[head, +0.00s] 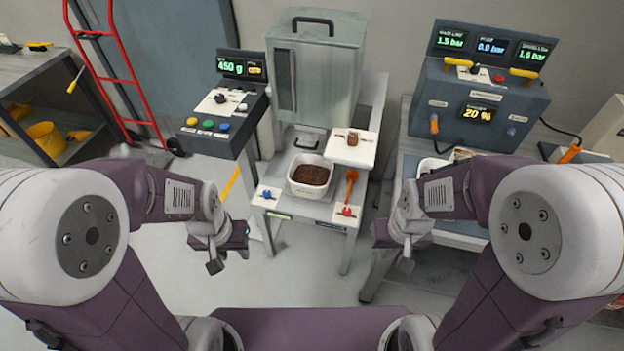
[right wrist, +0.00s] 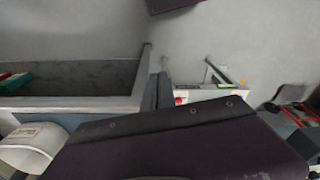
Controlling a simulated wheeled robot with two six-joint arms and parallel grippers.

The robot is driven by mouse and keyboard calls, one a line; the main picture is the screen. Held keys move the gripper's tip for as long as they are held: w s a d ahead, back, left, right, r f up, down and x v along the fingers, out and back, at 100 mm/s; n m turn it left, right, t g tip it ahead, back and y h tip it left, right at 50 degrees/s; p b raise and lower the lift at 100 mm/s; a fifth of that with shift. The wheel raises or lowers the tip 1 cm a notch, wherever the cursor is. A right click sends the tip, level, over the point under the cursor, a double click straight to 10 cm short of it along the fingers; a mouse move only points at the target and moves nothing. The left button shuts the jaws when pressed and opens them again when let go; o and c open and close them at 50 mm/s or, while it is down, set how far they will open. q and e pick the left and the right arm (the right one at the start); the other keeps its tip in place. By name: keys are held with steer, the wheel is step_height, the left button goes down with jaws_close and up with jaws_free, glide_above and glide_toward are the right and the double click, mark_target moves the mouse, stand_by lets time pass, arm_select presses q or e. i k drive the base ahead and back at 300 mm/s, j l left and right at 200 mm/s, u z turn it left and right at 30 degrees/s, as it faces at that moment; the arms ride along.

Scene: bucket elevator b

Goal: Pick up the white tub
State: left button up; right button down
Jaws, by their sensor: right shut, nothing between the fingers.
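The white tub (head: 293,184) stands upright on the small table (head: 275,205) below the grey dispenser, with brown granular material inside. My left gripper (head: 215,262) hangs to the left of and nearer than the tub, apart from it; its finger gap is not clear. My right gripper (head: 405,262) hangs to the right of the table, apart from the tub, and is shut and empty. Its dark fingers (right wrist: 158,92) show close together in the right wrist view.
A display panel (head: 225,100) stands left. A blue control console (head: 475,105) stands on the right bench. Floor shows between the arms.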

mark_target(309, 176)
steer(key=i+j, duration=0.3)
steer(key=i, duration=0.15)
steer(key=i+j, duration=0.3)
steer(key=i, duration=0.15)
